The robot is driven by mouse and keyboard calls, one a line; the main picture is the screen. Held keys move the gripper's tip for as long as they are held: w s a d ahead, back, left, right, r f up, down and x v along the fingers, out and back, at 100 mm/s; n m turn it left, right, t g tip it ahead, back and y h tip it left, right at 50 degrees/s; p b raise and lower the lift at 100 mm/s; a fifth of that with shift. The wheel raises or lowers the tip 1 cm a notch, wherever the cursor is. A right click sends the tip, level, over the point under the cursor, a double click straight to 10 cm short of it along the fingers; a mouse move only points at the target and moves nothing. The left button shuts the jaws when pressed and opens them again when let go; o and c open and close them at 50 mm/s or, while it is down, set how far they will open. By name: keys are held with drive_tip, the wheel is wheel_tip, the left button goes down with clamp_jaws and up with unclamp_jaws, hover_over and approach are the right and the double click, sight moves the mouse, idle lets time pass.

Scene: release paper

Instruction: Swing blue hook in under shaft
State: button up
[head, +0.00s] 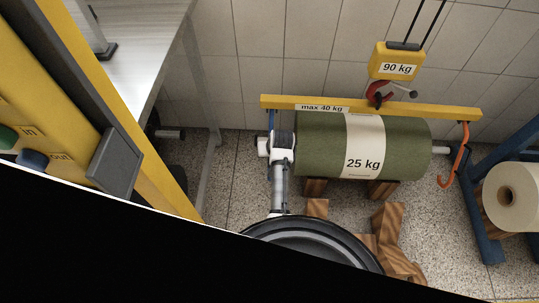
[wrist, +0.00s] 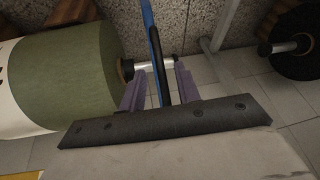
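The green roll (head: 405,145) labelled 25 kg rests on wooden blocks below a yellow beam (head: 440,112) marked max 40 kg. The blue hook (head: 271,119) hangs from the beam's left end, its lower part hidden by my gripper (head: 283,145). In the wrist view, the blue hook (wrist: 156,45) passes between my gripper's (wrist: 160,72) two purple fingers, with gaps on both sides. The fingers look open. The metal shaft (wrist: 143,66) sticks out of the roll and runs behind the hook. Whether the hook's tip is under the shaft cannot be seen.
An orange hook (head: 461,150) hangs from the beam's right end beside the other shaft end (head: 440,150). A yellow 90 kg block (head: 397,62) with a red hook holds the beam. A blue rack (head: 480,215) with a pale roll stands at right, a white table (head: 135,55) at left.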

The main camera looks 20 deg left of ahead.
drive_tip(key=shift+x, duration=2.15)
drive_tip(key=shift+c, duration=0.3)
clamp_jaws()
